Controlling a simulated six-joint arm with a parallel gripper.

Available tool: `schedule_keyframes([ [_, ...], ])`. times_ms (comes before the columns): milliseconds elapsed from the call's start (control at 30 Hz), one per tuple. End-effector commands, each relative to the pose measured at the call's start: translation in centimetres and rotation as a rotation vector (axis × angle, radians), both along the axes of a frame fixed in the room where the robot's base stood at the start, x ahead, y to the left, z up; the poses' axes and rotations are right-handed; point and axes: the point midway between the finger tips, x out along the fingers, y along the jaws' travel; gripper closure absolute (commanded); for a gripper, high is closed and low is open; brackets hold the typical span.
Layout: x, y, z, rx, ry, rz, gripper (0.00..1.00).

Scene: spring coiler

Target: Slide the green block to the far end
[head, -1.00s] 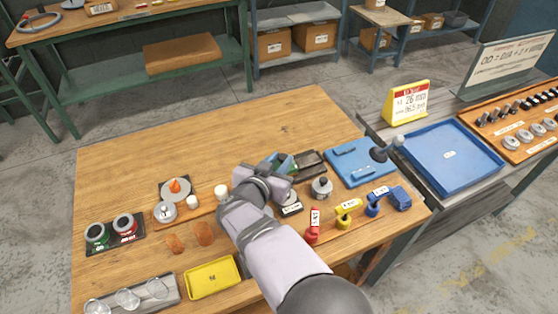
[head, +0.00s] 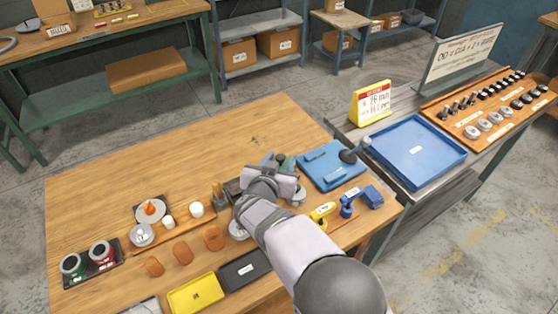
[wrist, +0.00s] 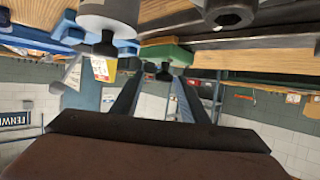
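My gripper (head: 276,164) is over the dark rail-like fixture (head: 229,191) on the wooden bench, hiding its middle and right part. Green (head: 266,157) shows right at the gripper; most of the block is hidden there. In the wrist view, which looks upside down, the green block (wrist: 165,53) appears just past the fingertips. My two dark fingers (wrist: 159,80) stand apart in that view with nothing gripped between them. I cannot tell whether a finger touches the block.
A blue mat (head: 318,178) with a dark knobbed tool lies just right of the gripper. Yellow (head: 321,211) and blue (head: 361,199) handled pieces stand near the front right edge. White and orange pieces stand to the left. The bench's back left is clear.

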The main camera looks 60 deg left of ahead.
Motion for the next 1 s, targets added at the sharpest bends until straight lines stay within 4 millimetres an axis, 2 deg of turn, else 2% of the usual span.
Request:
schedule_keyframes([
  [267,-0.6,-0.3,0.2,0.0,0.0,0.004,0.6],
  [700,-3.9,-3.7,2.2,0.002,0.0,0.003,0.6],
  [1000,-4.8,-4.8,2.8,0.0,0.0,0.001,0.6],
])
